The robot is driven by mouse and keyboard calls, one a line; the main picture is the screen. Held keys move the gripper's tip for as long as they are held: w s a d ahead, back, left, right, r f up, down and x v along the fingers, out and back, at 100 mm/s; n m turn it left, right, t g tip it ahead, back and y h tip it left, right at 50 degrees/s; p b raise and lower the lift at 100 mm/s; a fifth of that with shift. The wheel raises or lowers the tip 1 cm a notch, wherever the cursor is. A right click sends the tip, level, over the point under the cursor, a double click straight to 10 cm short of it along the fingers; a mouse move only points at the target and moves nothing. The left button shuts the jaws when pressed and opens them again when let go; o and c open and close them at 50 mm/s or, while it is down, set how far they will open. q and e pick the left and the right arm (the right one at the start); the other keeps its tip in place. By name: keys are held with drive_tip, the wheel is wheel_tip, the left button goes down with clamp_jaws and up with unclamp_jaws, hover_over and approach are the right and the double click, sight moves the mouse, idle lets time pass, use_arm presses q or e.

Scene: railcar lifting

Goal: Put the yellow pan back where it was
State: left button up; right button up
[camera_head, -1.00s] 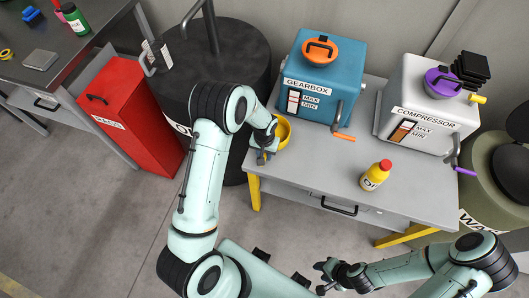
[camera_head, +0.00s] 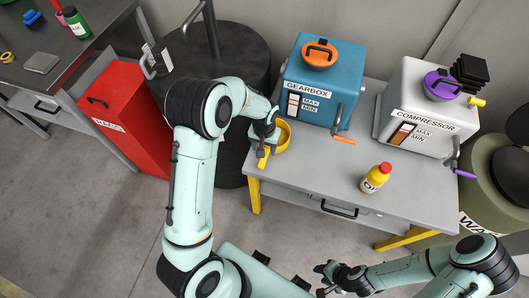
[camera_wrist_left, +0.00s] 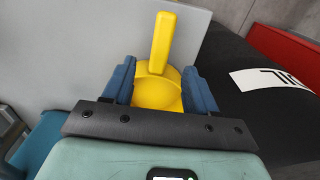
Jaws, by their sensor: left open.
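The yellow pan (camera_head: 283,137) sits at the left end of the grey table (camera_head: 310,182), left of the gearbox. Its handle (camera_head: 263,158) points toward the table's front left. My left gripper (camera_head: 267,143) is at the pan, partly covering it. In the left wrist view, the pan (camera_wrist_left: 157,92) lies between the spread blue fingers of my left gripper (camera_wrist_left: 160,88), with its handle pointing up the picture. The fingers stand apart at either side, and contact cannot be told. My right gripper (camera_head: 323,279) is empty, its fingers apart, in front of the table.
The blue gearbox (camera_head: 318,75) and white compressor (camera_head: 415,112) stand on the table, with a yellow oil bottle (camera_head: 375,179) in front. A dark barrel (camera_head: 230,70) stands behind my left arm. A red bin (camera_head: 125,120) stands further left. The table's front middle is clear.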

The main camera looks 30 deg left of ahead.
use_arm(q)
drive_tip(key=shift+r, duration=2.2)
